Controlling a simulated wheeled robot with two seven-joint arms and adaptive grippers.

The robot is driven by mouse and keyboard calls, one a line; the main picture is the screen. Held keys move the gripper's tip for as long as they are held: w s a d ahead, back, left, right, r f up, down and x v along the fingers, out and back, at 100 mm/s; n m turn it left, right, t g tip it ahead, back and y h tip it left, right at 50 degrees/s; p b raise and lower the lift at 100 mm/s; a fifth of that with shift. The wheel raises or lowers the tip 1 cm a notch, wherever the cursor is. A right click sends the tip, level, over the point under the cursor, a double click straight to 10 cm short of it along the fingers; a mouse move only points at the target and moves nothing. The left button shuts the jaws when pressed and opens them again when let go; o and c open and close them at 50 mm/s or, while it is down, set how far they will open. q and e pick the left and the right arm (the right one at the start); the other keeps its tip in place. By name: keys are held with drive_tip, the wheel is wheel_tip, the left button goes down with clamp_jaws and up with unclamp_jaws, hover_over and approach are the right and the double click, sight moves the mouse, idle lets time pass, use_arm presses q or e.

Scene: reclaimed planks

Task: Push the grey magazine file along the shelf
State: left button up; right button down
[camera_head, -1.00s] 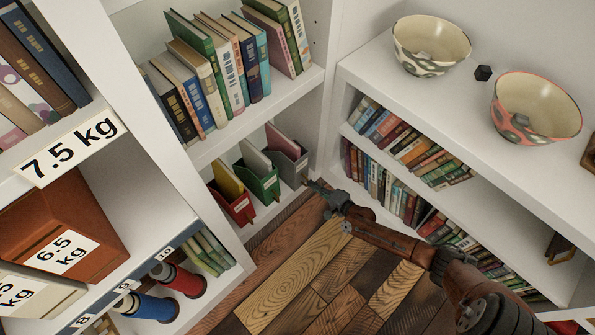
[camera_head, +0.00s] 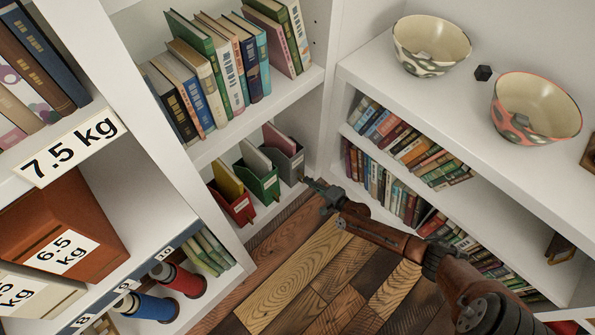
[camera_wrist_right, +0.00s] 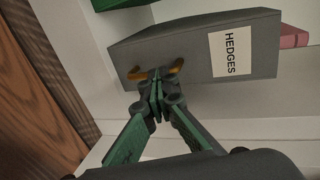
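The grey magazine file (camera_head: 291,167) stands at the right end of a row on the low shelf, to the right of the green file (camera_head: 265,187). It holds something pink. In the right wrist view the grey file (camera_wrist_right: 190,48) fills the upper middle, with a white label reading HEDGES. My right gripper (camera_head: 309,182) is low at the file's right front. In the wrist view its green fingers (camera_wrist_right: 157,82) converge with tips together at the file's face, holding nothing. Small orange-brown parts show beside the tips. Exact contact is hard to tell. My left gripper is out of view.
A red file (camera_head: 237,208) stands left of the green one. The shelf upright (camera_head: 325,120) is close on the right. Books (camera_head: 220,75) fill the shelf above. A bookcase with two bowls (camera_head: 432,45) stands at the right. The plank floor (camera_head: 300,270) in front is clear.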

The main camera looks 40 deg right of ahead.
drive_tip(key=shift+w, duration=0.1)
drive_tip(key=s, duration=0.4)
drive_tip(key=shift+d+p, duration=0.15)
drive_tip(key=shift+p, duration=0.25)
idle(0.5)
